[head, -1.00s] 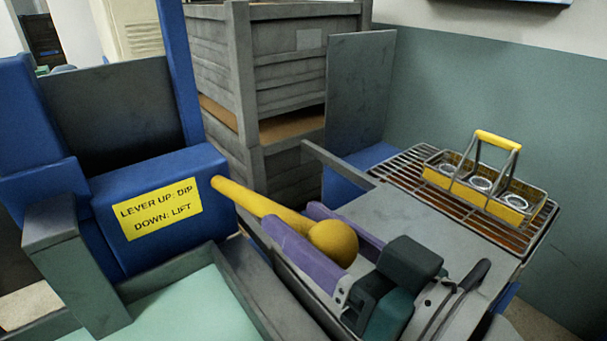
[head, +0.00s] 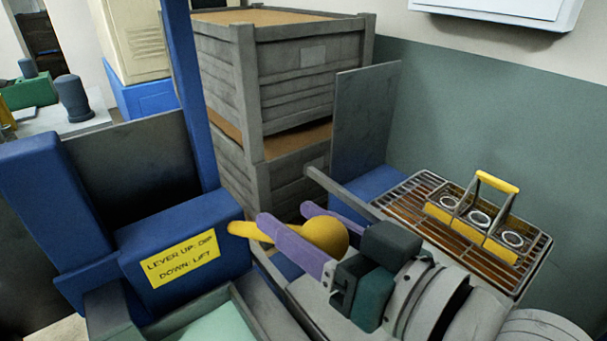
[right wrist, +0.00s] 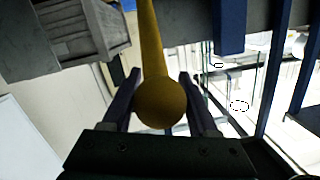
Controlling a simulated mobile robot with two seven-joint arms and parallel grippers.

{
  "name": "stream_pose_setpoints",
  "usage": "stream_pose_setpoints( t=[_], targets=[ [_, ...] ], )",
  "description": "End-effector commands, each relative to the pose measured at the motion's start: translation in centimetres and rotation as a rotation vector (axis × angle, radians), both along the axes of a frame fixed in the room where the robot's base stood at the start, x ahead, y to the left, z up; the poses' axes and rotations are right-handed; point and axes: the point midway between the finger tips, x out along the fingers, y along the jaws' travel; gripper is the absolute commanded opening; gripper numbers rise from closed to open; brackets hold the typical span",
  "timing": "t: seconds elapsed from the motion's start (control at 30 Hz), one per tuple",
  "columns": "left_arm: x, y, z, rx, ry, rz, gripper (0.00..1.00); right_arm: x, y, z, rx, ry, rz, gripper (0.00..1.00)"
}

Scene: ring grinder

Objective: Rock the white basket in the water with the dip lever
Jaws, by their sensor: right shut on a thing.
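The dip lever (head: 250,231) is a yellow rod with a round ball knob (head: 328,235), coming out of a blue housing (head: 165,228). It stands close to level in the head view. My right gripper (head: 284,218) has its purple fingers on both sides of the knob and is shut on the lever. The right wrist view also shows the lever (right wrist: 152,45) and its knob (right wrist: 160,102) between the fingers. Pale green water (head: 222,325) shows at the bottom edge. No white basket is in view. My left gripper is not in view.
A yellow sign (head: 182,262) on the housing reads "LEVER UP: DIP, DOWN: LIFT". A wire basket with a yellow handle (head: 497,182) and three rings stands on a rack (head: 405,190) at right. Grey crates (head: 300,75) are stacked behind. An upright grey panel (head: 362,125) stands beside them.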

Motion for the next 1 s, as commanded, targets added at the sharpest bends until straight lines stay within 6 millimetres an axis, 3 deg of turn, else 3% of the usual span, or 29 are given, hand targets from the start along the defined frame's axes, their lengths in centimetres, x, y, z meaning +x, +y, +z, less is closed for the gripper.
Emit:
stream_pose_setpoints(
  t=[0.33,0.37,0.57,0.87,1.0],
  targets=[
    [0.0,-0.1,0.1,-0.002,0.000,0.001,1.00,0.2,0.1,0.3,0.002,-0.004,-0.001,0.00],
    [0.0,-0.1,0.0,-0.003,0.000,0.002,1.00,0.2,0.1,0.3,0.002,-0.004,-0.001,0.62],
    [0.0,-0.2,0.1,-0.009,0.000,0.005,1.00,0.2,0.1,0.2,0.000,-0.002,0.000,0.85],
    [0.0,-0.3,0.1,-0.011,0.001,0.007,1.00,0.0,0.0,0.2,0.000,0.000,-0.001,0.88],
    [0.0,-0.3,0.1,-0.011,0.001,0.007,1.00,-1.1,-1.0,0.3,-0.001,0.001,-0.001,0.88]
  ],
)
